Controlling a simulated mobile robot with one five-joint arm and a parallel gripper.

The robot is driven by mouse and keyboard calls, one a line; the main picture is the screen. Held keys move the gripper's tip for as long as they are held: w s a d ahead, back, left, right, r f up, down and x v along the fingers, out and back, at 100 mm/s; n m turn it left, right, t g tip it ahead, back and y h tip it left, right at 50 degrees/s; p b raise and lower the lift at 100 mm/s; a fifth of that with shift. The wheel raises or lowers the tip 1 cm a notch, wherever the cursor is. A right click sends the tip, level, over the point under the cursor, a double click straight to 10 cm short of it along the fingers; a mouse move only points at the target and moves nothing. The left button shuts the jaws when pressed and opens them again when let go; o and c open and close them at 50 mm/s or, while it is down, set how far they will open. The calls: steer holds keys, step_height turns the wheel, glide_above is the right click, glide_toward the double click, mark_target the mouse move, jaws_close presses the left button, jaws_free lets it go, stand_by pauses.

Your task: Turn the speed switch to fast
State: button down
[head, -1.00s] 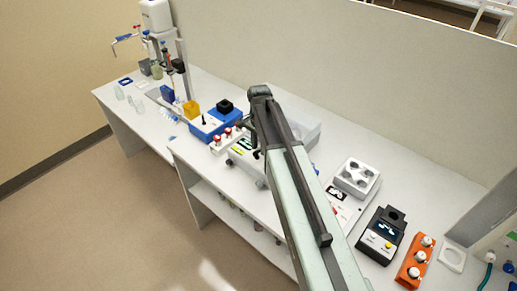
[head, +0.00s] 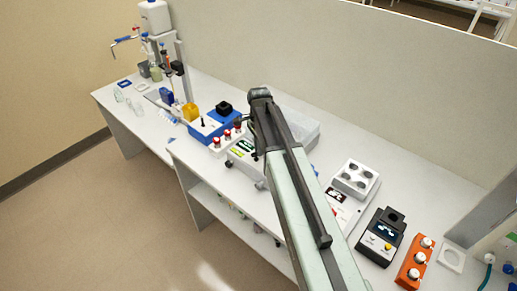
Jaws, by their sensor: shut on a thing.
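My gripper (head: 256,156) hangs down from the far end of my raised arm, and the arm hides part of it. It is small and dark here, beside the white device (head: 236,153) with green and black markings on its top. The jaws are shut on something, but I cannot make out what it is. I cannot tell the speed switch apart in this view. Left of the device is a blue unit (head: 210,128) with a small black upright lever (head: 203,121) and a black block on top. My gripper is apart from that lever.
A rack with red-capped vials (head: 227,138) stands between the blue unit and the white device. A wall (head: 330,70) closes the back.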

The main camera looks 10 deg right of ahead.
steer(key=shift+m, duration=0.8)
steer(key=shift+s, duration=0.1)
steer(key=c, duration=1.5)
jaws_free()
